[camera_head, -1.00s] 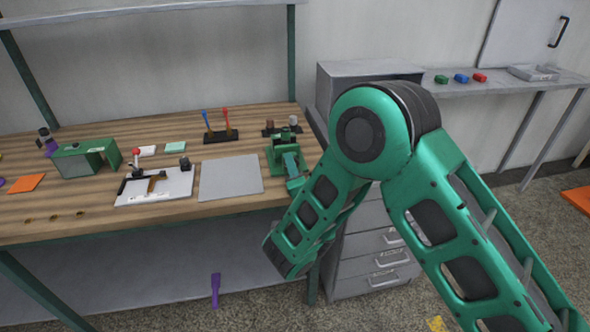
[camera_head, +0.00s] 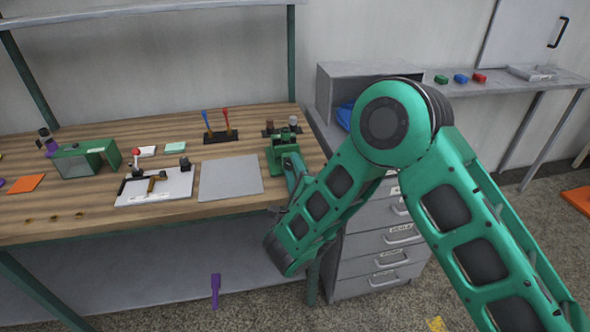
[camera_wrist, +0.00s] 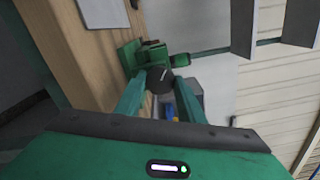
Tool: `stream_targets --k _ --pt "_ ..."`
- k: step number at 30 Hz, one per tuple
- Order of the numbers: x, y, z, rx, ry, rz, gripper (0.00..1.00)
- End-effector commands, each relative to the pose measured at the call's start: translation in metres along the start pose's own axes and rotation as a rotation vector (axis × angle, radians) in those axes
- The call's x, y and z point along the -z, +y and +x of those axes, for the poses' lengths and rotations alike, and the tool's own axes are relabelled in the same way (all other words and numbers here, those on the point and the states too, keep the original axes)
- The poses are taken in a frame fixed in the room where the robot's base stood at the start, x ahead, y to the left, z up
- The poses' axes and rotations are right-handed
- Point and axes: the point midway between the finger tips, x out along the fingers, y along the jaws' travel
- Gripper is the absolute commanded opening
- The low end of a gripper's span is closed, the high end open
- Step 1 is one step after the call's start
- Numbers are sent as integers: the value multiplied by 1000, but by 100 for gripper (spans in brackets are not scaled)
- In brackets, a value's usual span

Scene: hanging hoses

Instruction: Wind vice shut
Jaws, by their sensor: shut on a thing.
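The green vice (camera_head: 281,152) stands at the right end of the wooden bench, near its front edge. It also shows in the wrist view (camera_wrist: 148,54). A dark round piece (camera_wrist: 158,74), apparently the vice's handle hub, faces my wrist camera. My gripper (camera_wrist: 160,86) has its two green fingers on either side of this piece and is shut on it. In the head view the gripper is at the front of the vice, partly hidden by my forearm. The gap between the vice jaws cannot be made out.
A grey mat (camera_head: 231,178) lies left of the vice. A rack with blue and red handles (camera_head: 220,136) stands behind the mat. A drawer cabinet (camera_head: 377,262) stands right of the bench, with a blue thing (camera_head: 344,115) in its top opening.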

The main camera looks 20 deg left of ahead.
Motion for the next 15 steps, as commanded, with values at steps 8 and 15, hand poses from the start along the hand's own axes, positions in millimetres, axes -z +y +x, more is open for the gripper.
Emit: stream_targets --k 8,15 --pt "4 -4 2 8 7 7 13" --pt "3 -4 2 8 6 6 37"
